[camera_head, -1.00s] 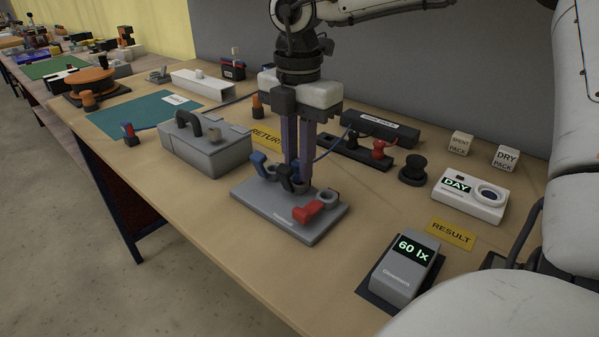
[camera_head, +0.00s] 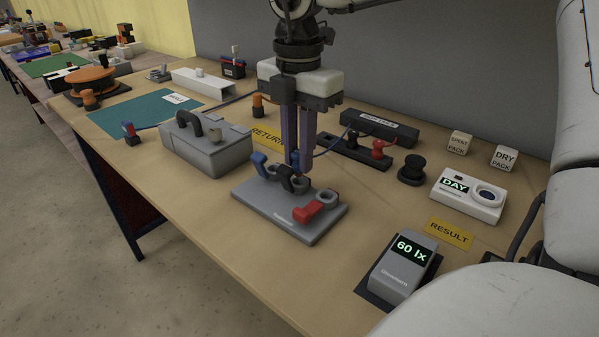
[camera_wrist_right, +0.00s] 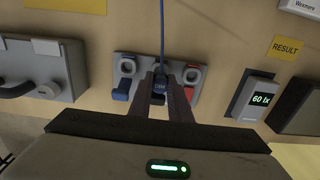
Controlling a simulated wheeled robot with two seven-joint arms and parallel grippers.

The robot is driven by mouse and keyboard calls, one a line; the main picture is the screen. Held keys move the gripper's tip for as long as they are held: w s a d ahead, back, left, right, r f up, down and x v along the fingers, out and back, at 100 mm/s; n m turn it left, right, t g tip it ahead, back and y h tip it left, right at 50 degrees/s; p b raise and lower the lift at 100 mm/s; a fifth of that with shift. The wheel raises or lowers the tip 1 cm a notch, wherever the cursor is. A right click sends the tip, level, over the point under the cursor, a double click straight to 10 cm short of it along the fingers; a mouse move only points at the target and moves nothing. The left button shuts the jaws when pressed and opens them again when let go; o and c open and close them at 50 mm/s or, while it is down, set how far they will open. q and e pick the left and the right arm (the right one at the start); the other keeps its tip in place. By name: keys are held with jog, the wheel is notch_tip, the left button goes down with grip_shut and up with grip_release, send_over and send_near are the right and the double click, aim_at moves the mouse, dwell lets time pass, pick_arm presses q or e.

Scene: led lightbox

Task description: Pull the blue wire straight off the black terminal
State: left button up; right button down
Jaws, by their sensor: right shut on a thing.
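My right gripper (camera_head: 298,168) points straight down over the grey base plate (camera_head: 258,205) and is shut on the blue wire's dark blue end (camera_head: 293,160). It shows between the fingers, above the black terminal (camera_head: 288,182); I cannot tell whether a clear gap separates them. The thin blue wire (camera_head: 331,148) runs back to the right, and in the right wrist view the wire (camera_wrist_right: 162,35) runs straight up from between the fingers (camera_wrist_right: 162,88). Blue (camera_head: 260,163) and red (camera_head: 308,213) terminals flank the black one. My left gripper is out of view.
A grey box with a black handle (camera_head: 208,152) stands left of the plate. A black block with black and red posts (camera_head: 350,151) lies behind. A meter reading 60 lx (camera_head: 402,268) and a DAY unit (camera_head: 468,195) are at right. The table's front is clear.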

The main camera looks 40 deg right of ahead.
jog(key=shift+r+p, duration=1.8)
jog(key=shift+r, duration=1.4)
jog(key=shift+f+b, duration=1.85)
jog(key=shift+f, duration=1.2)
jog(key=shift+r, duration=0.2)
